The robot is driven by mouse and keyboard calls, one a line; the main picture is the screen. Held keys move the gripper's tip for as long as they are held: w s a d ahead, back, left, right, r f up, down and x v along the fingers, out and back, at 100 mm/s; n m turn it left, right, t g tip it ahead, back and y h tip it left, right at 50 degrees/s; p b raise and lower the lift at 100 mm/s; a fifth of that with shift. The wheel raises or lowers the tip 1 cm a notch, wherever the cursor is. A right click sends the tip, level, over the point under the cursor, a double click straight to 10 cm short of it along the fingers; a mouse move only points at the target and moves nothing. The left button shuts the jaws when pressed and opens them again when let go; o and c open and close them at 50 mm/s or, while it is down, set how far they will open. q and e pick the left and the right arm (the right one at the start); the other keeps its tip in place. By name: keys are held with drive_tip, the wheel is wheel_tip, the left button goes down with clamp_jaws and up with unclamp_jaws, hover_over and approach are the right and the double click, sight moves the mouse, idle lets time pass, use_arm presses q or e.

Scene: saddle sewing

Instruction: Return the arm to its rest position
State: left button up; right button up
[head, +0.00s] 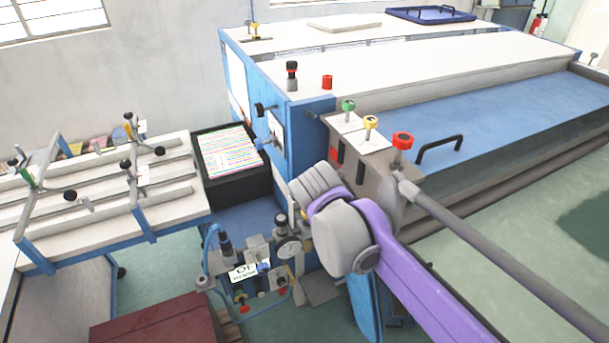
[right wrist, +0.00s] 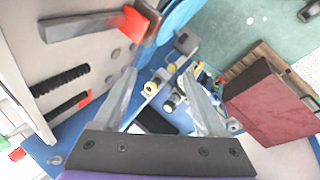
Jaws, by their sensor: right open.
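My right arm comes in from the lower right of the head view as a purple link with grey joint housings, bent in front of the blue and white machine (head: 300,150). Its gripper is not clearly visible there. In the right wrist view my right gripper (right wrist: 167,98) has its two grey fingers spread apart, with nothing between them. Beyond the fingers lie small fittings with knobs and gauges, apart from the fingers as far as I can tell. My left gripper is in neither view.
The control box (head: 372,148) with green, yellow and red buttons stands close behind my right arm. A gauge and valve unit (head: 262,268) is left of it. A dark red box (head: 160,328) is on the floor; it also shows in the wrist view (right wrist: 268,112). Striped sheets (head: 228,150) fill a black tray.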

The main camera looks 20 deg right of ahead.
drive_tip(key=s+a+f+m+t+y, duration=0.2)
drive_tip(key=s+a+f+m+y, duration=0.2)
drive_tip(key=s+f, duration=0.7)
drive_tip(key=shift+s+a+m, duration=0.15)
drive_tip(key=shift+a+m, duration=0.95)
drive_tip(key=shift+a, duration=0.05)
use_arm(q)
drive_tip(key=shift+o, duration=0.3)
